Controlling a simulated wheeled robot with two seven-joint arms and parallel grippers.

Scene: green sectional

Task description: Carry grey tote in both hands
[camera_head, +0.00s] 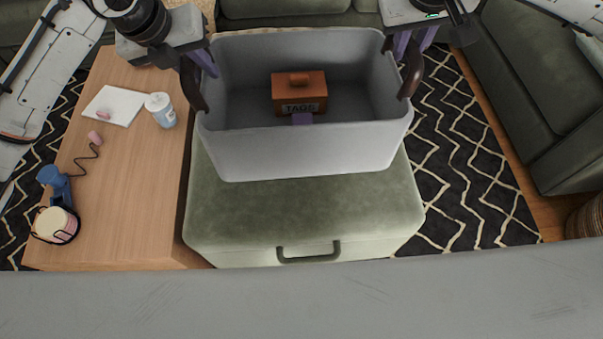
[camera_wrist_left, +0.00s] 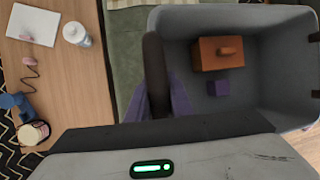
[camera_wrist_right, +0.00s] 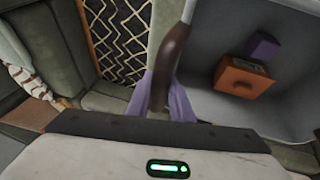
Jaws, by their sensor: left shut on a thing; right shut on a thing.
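The grey tote (camera_head: 305,150) is level above the green ottoman in the head view, with a dark handle at each end. Inside it are an orange box labelled TAGS (camera_head: 299,97) and a small purple block (camera_head: 302,118); both also show in the left wrist view, the box (camera_wrist_left: 207,60) and the block (camera_wrist_left: 218,88). My left gripper (camera_head: 199,75) is shut on the tote's left handle (camera_wrist_left: 155,75). My right gripper (camera_head: 408,55) is shut on the right handle (camera_wrist_right: 172,55). Whether the tote touches the ottoman is unclear.
The green ottoman (camera_head: 300,215) has a dark front handle (camera_head: 308,254). A wooden table (camera_head: 130,190) at left holds a white bottle (camera_head: 160,109), a paper (camera_head: 113,105), a jar (camera_head: 56,225) and a blue object (camera_head: 53,180). Green sofa sections (camera_head: 545,110) stand right; patterned rug (camera_head: 470,180) lies between.

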